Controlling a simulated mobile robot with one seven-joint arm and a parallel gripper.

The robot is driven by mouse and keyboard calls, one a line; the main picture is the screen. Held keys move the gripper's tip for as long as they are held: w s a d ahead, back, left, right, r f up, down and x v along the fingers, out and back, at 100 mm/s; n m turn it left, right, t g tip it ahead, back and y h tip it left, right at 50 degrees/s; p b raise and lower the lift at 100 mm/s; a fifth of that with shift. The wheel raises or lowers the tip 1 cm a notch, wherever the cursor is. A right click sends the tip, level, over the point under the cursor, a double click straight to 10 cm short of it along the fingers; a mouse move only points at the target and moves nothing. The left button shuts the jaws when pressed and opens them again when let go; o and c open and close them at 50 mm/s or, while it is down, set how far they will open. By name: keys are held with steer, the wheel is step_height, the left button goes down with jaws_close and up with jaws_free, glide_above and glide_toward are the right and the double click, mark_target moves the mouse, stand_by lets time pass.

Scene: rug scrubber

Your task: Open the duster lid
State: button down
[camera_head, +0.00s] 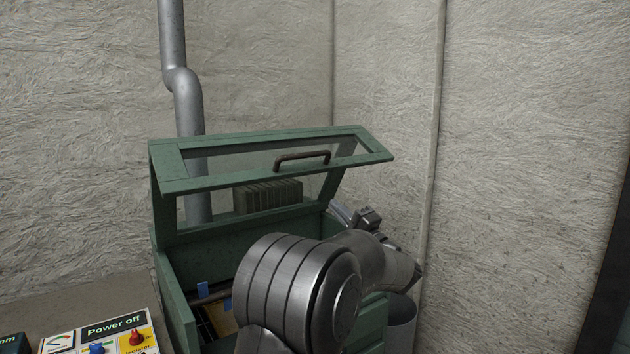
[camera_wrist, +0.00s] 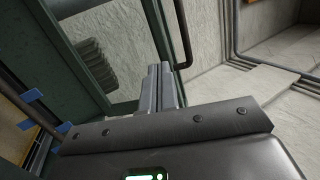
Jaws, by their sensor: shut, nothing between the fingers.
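The duster is a green cabinet (camera_head: 178,296) with a green-framed glass lid (camera_head: 210,185). The lid stands raised, tilted up well clear of the cabinet's top. Its dark curved handle (camera_head: 302,156) is on the front bar of the lid. The handle also shows in the wrist view (camera_wrist: 184,40). My gripper (camera_wrist: 160,68) is shut and empty, with the fingertips close to the lid frame and handle; I cannot tell whether they touch. In the head view my gripper is at the cabinet's right side, below the lid, partly hidden by my arm.
A control panel (camera_head: 105,330) with knobs and a "Power off" label is at lower left. A grey pipe (camera_head: 188,125) rises behind the cabinet. A ribbed block (camera_head: 268,196) shows through the lid. A grey bin (camera_head: 402,325) stands at right, near the wall.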

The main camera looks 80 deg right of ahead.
mark_target(309, 172)
steer(key=w+d+r, duration=0.1)
steer(key=w+d, duration=0.1)
steer(key=w+d+r+h, duration=0.1)
steer(key=w+d+r, duration=0.1)
steer(key=w+d, duration=0.1)
steer(key=w+d+r+m+g+h, duration=0.1)
steer(key=w+d+r, duration=0.1)
steer(key=d, duration=0.1)
steer(key=shift+w+r, duration=0.1)
steer(key=shift+w, duration=0.05)
stand_by(0.3)
steer(key=w+d+r, duration=0.2)
steer(key=r, duration=0.1)
steer(key=w+d+r+g+y, duration=0.1)
steer(key=w+d+r, duration=0.1)
steer(key=r, duration=0.1)
steer(key=w+d+r+g, duration=0.1)
steer(key=w+d+r, duration=0.1)
steer(key=r, duration=0.2)
steer(key=shift+y, duration=0.3)
steer(key=shift+s, duration=0.1)
steer(key=v, duration=1.4)
steer(key=shift+r, duration=0.1)
